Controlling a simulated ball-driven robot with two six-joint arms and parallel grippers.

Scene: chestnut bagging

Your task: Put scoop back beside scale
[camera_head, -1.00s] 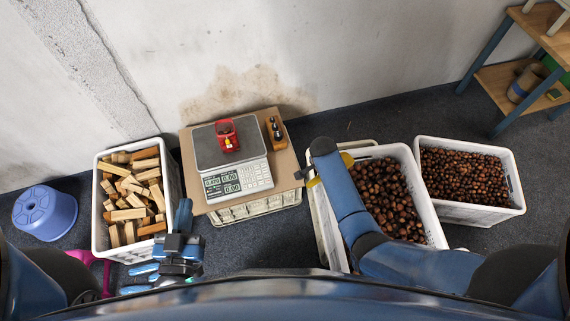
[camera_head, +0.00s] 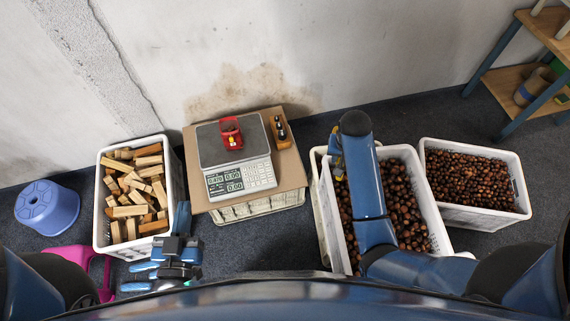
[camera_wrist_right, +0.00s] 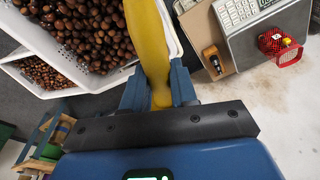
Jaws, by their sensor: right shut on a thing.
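The scale (camera_head: 236,176) stands on a brown board on a crate, with a red net bag (camera_head: 230,133) on its plate. In the right wrist view the scale (camera_wrist_right: 240,12) is at the upper right. My right gripper (camera_wrist_right: 160,92) is shut on the yellow scoop (camera_wrist_right: 151,40), which points away from the fingers beside the chestnut crate. In the head view my right arm mostly hides the scoop; a bit of yellow shows at the left of the arm. My left gripper (camera_head: 150,277) is low at the left, over the floor by the wood crate; its finger gap is unclear.
A chestnut crate (camera_head: 437,226) is under my right arm, with another chestnut crate (camera_head: 495,219) to its right. A crate of wood blocks (camera_head: 106,233) stands left of the scale. A small wooden-based item (camera_head: 280,130) lies on the board (camera_head: 292,172) right of the scale.

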